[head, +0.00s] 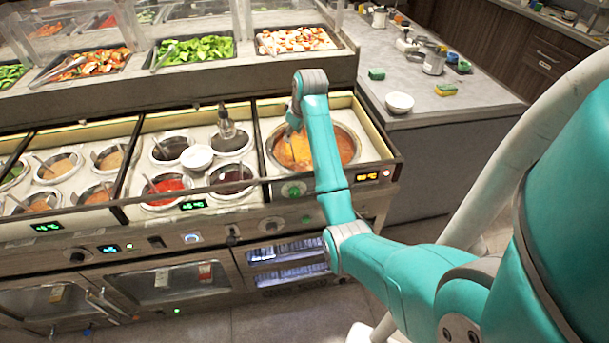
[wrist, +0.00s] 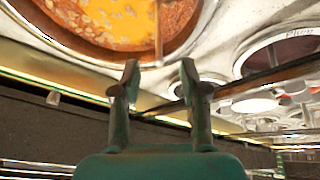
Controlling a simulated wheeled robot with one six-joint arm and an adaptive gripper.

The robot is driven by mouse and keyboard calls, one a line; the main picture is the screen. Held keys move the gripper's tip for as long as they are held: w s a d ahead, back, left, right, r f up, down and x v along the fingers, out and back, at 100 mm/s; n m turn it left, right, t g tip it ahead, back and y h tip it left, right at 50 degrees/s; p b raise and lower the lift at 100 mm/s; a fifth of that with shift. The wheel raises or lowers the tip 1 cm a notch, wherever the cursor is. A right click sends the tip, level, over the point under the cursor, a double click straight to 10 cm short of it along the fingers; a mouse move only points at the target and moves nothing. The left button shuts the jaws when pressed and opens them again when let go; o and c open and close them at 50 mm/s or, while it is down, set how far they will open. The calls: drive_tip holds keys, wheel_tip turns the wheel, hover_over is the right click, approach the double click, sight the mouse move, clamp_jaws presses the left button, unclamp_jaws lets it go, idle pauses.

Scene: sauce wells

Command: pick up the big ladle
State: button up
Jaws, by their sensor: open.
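The big round well (head: 357,147) of orange-brown soup is at the right end of the counter in the head view, partly covered by my arm. In the wrist view the soup (wrist: 105,22) fills the upper left. A thin upright rod, seemingly the handle of the big ladle (wrist: 158,35), stands at the right part of the soup, just beyond my fingertips. Its bowl cannot be made out. My gripper (wrist: 159,78) is open and empty, its two fingers pointing toward the rod with a gap between them. In the head view my arm mostly hides the fingers.
Smaller sauce wells with small ladles stand to the left, among them a red sauce well (head: 167,190) and a dark sauce well (head: 231,174). Food trays (head: 195,50) line the back shelf. A white bowl (head: 399,103) is on the grey side counter.

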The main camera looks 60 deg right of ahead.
sight(291, 149)
drive_tip(key=shift+x, duration=3.1)
drive_tip(key=shift+s, duration=0.1)
clamp_jaws()
